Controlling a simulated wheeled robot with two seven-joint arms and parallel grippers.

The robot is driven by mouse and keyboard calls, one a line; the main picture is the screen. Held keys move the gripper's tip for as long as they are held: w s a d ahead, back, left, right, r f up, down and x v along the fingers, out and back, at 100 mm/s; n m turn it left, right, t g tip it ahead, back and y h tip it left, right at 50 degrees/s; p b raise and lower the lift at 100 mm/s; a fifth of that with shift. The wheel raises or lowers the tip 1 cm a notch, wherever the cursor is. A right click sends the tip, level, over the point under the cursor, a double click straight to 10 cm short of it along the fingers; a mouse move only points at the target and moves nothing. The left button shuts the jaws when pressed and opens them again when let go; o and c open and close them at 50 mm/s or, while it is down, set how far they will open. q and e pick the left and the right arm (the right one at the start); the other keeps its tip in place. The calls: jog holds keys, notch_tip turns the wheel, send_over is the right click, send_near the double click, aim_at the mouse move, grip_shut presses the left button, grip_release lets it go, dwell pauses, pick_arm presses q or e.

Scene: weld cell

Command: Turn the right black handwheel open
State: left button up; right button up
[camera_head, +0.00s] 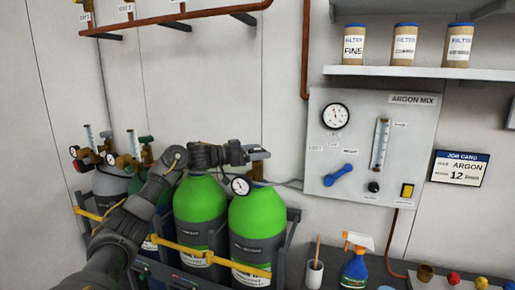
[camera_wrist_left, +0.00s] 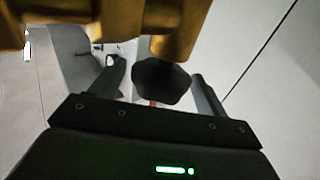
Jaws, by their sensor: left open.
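The right black handwheel (camera_wrist_left: 162,84) shows in the left wrist view as a dark, lobed knob below brass valve fittings (camera_wrist_left: 165,30). My left gripper (camera_head: 241,152) is at the valve on top of the right green cylinder (camera_head: 257,218) in the head view. The left gripper's two fingers (camera_wrist_left: 160,80) stand apart on either side of the handwheel in the wrist view, with gaps showing. In the head view I cannot make out the handwheel clearly against the dark gripper. My right gripper is not in view.
A second green cylinder (camera_head: 200,205) stands to the left, with a yellow bar (camera_head: 195,254) across the front. A gauge (camera_head: 240,186) sits just below the gripper. The argon panel (camera_head: 362,110) is on the wall to the right, below a shelf (camera_head: 420,72) with filter jars.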

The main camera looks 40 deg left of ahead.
pick_arm(q)
jog(key=shift+w, duration=0.15)
jog(key=shift+c, duration=0.5)
jog(key=c, duration=0.9)
jog(key=shift+d+f+n+t+y+b, duration=0.2)
jog(key=shift+n+t+y+b, duration=0.3)
jog(key=shift+y, duration=0.3)
jog(key=shift+a+r+n+t+y, duration=0.1)
jog(key=shift+n+t+y, duration=0.1)
jog(key=shift+n+y, duration=0.45)
jog(key=shift+a+r+n+t+y, duration=0.1)
jog(key=shift+n+t+y, duration=0.1)
jog(key=shift+n+y, duration=0.45)
jog(key=o, duration=1)
